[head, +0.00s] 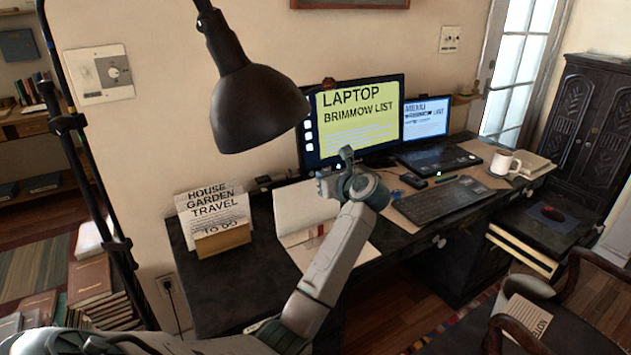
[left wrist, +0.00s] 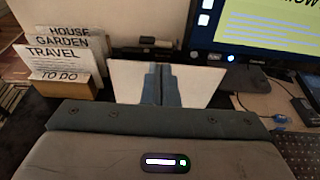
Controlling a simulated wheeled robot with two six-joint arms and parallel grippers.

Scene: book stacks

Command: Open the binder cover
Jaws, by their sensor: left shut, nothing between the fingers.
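The binder (head: 334,248) lies on the dark desk, with pale sheets and a red patch in its lower part. A pale panel (head: 303,206), which looks like its cover, stands or leans at its back left; I cannot tell its exact angle. The panel also shows in the left wrist view (left wrist: 205,82), behind my fingers. My left gripper (head: 330,178) is over the right side of the binder, and its fingers are together and empty in the left wrist view (left wrist: 160,76). Whether they touch the panel is unclear. My forearm hides part of the binder. My right gripper is out of view.
A card holder (head: 222,241) with lettered cards stands left of the binder. A monitor (head: 357,118) stands behind, with a keyboard (head: 437,200) and mug (head: 502,162) to the right. A black lamp (head: 255,105) hangs above the desk's left. The desk's front left is clear.

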